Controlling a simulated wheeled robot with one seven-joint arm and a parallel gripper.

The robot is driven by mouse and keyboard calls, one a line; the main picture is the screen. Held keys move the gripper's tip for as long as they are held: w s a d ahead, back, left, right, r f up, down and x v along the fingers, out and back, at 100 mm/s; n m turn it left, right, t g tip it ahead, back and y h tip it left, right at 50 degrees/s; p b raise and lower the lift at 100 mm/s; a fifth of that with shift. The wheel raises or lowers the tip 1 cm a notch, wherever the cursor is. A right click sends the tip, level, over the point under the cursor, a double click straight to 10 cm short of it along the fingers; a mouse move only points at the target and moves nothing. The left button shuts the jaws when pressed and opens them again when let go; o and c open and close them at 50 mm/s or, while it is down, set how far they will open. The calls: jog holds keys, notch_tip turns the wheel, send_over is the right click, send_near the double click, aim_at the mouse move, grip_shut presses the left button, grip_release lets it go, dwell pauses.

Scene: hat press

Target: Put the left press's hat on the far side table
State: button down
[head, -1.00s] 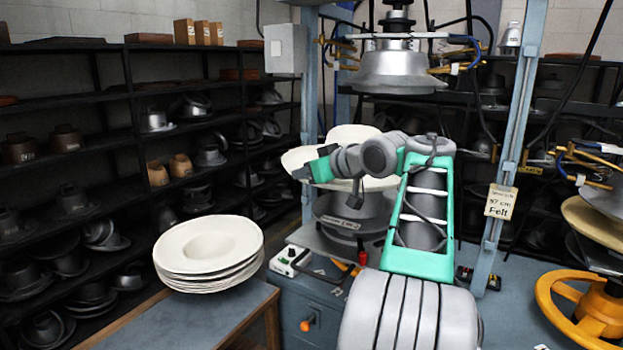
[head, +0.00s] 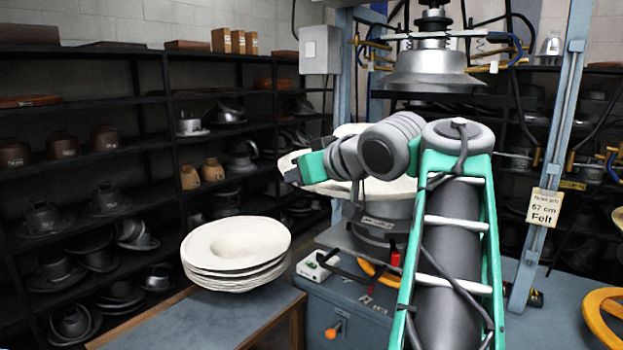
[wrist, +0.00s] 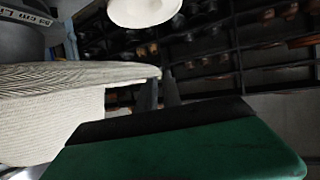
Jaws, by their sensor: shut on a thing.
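A cream felt hat (head: 375,188) with a wide brim is in front of the left press, below its raised metal head (head: 432,70). My gripper (head: 292,176) is at the hat's left edge. In the wrist view my gripper (wrist: 163,92) is shut on the brim, and the hat (wrist: 50,110) fills the left side. My arm hides part of the hat and of the press's lower block (head: 378,228). A side table (head: 185,325) stands at the lower left with a stack of several cream hats (head: 238,250) on it.
Dark shelves (head: 150,200) full of metal and wooden hat blocks line the left and back. A blue post (head: 548,190) with a felt sign (head: 544,207) and a yellow wheel (head: 602,310) stand on the right. The side table's front part is bare.

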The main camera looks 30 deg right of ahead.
jog(key=s+a+b, duration=0.2)
jog(key=s+a, duration=0.1)
jog(key=a, duration=0.5)
jog(key=shift+r, duration=0.4)
jog(key=shift+w, duration=0.1)
